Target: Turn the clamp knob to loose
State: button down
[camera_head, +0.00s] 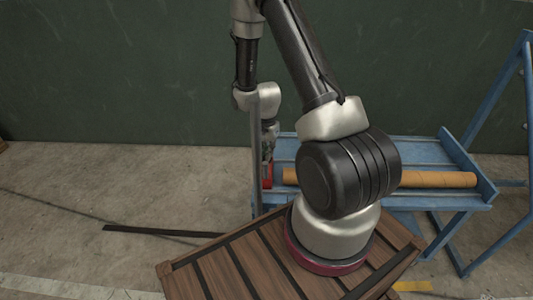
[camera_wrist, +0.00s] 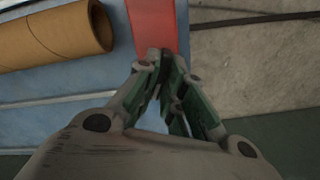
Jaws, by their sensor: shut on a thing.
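My gripper (camera_head: 267,165) reaches down at the left end of the blue bench. In the wrist view my gripper (camera_wrist: 166,58) has its fingers close together, their tips at the edge of a red part (camera_wrist: 154,22). The red part also shows in the head view (camera_head: 267,183), just below the fingertips. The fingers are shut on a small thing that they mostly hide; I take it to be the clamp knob. I cannot make out the knob's shape or its turned position.
A brown cardboard tube (camera_head: 430,179) lies along the blue bench (camera_head: 415,150), and its open end (camera_wrist: 100,25) is left of my fingers in the wrist view. A thin grey post (camera_head: 256,150) stands close to my gripper. A dark bar (camera_head: 160,231) lies on the concrete floor.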

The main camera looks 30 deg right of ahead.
jog(key=shift+m, duration=0.6)
jog(key=c, duration=1.5)
grip_release()
notch_tip(320, 180, up, 12)
